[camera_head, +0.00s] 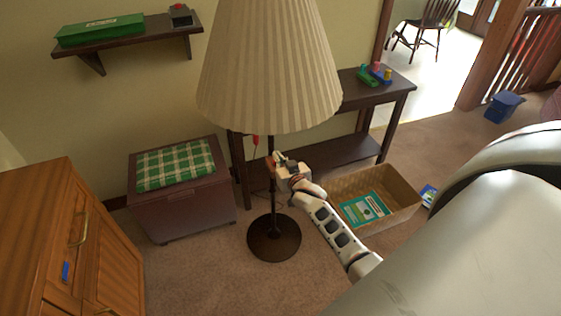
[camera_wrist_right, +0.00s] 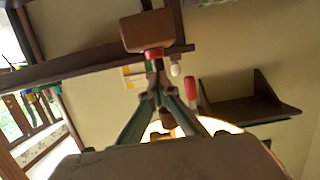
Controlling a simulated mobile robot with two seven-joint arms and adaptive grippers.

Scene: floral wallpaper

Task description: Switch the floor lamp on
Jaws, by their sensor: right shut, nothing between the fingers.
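The floor lamp stands in the middle of the head view, with a pleated cream shade (camera_head: 268,70), a dark pole and a round dark base (camera_head: 274,240). My right gripper (camera_head: 277,164) is at the pole below the shade, shut and empty. In the right wrist view its fingertips (camera_wrist_right: 152,72) point at a small brown block (camera_wrist_right: 148,32) with a red part (camera_wrist_right: 153,54) on its near face. I cannot tell whether they touch it. A bright patch (camera_wrist_right: 160,127) shows behind the fingers. The bulb is hidden in the head view. My left gripper is not in view.
A dark side table (camera_head: 395,92) stands behind the lamp, and an open cardboard box (camera_head: 402,198) is on the floor to the right. A brown chest (camera_head: 185,212) stands left of the lamp. A wooden cabinet (camera_head: 115,255) is at the near left. Carpet is free around the base.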

